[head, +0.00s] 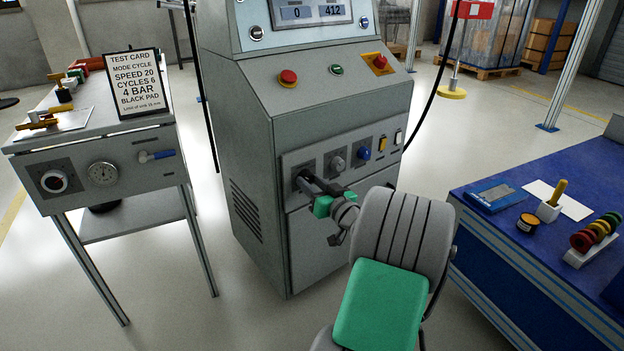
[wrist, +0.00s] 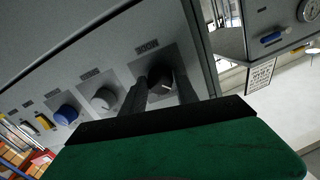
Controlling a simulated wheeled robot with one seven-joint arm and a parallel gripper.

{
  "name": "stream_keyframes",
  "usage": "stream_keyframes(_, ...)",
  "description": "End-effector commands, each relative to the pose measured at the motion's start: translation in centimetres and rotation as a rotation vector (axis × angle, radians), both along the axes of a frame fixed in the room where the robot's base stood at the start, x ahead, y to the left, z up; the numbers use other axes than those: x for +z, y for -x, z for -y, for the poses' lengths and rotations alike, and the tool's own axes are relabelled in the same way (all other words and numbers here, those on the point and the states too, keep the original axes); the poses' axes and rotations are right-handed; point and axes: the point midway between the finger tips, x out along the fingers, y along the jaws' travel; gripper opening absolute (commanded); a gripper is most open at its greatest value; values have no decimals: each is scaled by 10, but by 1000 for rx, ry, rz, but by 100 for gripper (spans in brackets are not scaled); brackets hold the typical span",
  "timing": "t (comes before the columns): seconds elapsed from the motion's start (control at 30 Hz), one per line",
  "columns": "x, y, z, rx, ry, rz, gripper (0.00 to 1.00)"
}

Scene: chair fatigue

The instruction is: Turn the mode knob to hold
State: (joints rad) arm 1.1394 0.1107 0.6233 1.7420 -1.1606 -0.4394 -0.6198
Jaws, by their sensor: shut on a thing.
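The knob in my gripper is the black leftmost one on the grey control panel of the tall machine, and it shows in the wrist view (wrist: 166,78) with a light pointer mark. In the head view the fingers mostly hide the knob.
Beside it on the panel are a grey knob (head: 337,163), a blue knob (head: 364,154), a yellow switch (head: 382,144) and a white switch (head: 398,138). A test card (head: 136,84) stands on the left bench. A blue workbench (head: 530,270) is at right.

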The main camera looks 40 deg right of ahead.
Motion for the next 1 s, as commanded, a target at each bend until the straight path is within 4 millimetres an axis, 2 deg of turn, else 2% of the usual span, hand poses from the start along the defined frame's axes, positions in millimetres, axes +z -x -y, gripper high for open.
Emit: stream_keyframes(1.0, 6, 1, 0, -2, -933, 70, 0)
